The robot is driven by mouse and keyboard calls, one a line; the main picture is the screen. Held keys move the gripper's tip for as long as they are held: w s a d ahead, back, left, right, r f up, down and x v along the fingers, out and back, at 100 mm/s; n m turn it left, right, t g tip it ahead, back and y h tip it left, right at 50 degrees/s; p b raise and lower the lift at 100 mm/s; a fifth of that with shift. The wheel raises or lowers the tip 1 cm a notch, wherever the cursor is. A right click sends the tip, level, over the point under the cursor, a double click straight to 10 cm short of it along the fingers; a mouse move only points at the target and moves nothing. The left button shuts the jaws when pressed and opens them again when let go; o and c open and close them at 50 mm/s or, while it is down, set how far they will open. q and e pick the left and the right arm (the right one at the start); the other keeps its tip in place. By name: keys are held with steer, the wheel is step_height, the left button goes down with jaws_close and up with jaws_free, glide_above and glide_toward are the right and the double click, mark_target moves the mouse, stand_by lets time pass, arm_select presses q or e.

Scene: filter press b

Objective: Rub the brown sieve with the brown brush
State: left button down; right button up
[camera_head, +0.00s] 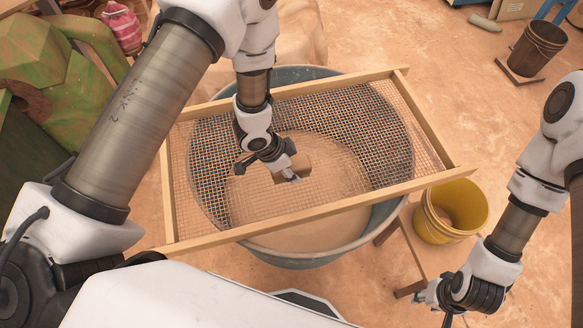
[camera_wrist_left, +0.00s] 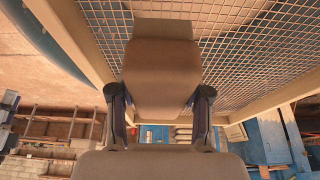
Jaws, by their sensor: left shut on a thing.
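The brown sieve is a rectangular wooden frame with wire mesh (camera_head: 340,205), lying across a large round tub. Its mesh and wooden bars also show in the wrist view (camera_wrist_left: 262,50). My left gripper (camera_head: 286,172) is over the middle of the mesh. It is shut on the brown brush (camera_head: 305,162), which shows as a brown block between both fingers in the wrist view (camera_wrist_left: 160,75). The gripper partly hides the brush in the head view. I cannot tell whether the brush touches the mesh. My right gripper (camera_head: 437,305) is at the lower right, apart from the sieve, and looks open and empty.
The grey-blue tub (camera_head: 290,258) stands under the sieve with sandy material inside. A yellow bucket (camera_head: 440,232) stands right of it beside a wooden stool (camera_head: 408,262). A brown bucket (camera_head: 535,48) is at the upper right. Bare floor lies between them.

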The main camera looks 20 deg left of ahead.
arm_select(q)
steer(key=shift+r+p, duration=0.7)
steer(key=shift+r, duration=0.45)
